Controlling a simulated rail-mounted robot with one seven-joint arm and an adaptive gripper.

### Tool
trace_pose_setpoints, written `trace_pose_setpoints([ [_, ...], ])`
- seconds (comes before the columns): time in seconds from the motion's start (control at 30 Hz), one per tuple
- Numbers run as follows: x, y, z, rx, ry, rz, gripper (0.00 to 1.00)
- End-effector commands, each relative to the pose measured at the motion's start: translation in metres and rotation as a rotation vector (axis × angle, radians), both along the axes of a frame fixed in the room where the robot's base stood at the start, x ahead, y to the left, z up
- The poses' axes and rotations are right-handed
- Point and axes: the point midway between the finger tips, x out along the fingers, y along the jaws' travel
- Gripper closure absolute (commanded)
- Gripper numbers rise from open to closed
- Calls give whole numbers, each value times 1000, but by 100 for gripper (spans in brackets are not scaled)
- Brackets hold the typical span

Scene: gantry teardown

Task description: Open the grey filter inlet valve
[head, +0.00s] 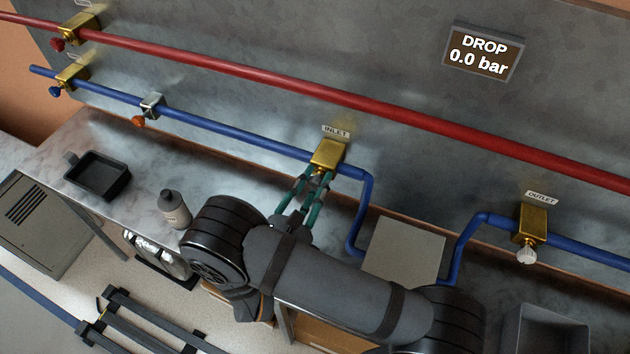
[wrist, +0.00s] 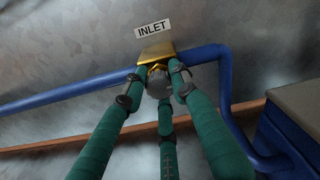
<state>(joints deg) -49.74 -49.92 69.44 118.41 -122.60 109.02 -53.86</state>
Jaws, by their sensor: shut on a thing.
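The inlet valve is a brass block (head: 328,154) on the blue pipe, under an INLET label (head: 336,132). In the wrist view the brass block (wrist: 156,52) sits below the same label, and a grey knob (wrist: 159,84) faces me from its front. My gripper (head: 316,186) has green fingers with dark bands and is at the front of the valve. In the wrist view the fingers of my gripper (wrist: 159,82) close around the grey knob from several sides. The fingers hide part of the knob, so its turn angle cannot be told.
A red pipe (head: 380,104) runs above the blue pipe (head: 235,135). The outlet valve (head: 532,222) with a white knob is at right. A display (head: 483,52) reads DROP 0.0 bar. A grey box (head: 403,254), a bottle (head: 174,208) and a black tray (head: 98,175) stand below the pipes.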

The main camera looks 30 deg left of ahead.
Motion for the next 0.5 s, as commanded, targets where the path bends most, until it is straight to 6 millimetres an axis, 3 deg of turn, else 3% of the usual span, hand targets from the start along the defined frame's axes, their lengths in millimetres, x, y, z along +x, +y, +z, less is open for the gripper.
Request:
trace_pose_setpoints([
  [0.2,0,-1,-1,-3,0,-1,99],
  [0.23,0,-1,0,-3,0,-1,73],
  [0.5,0,0,0,-1,0,-1,57],
])
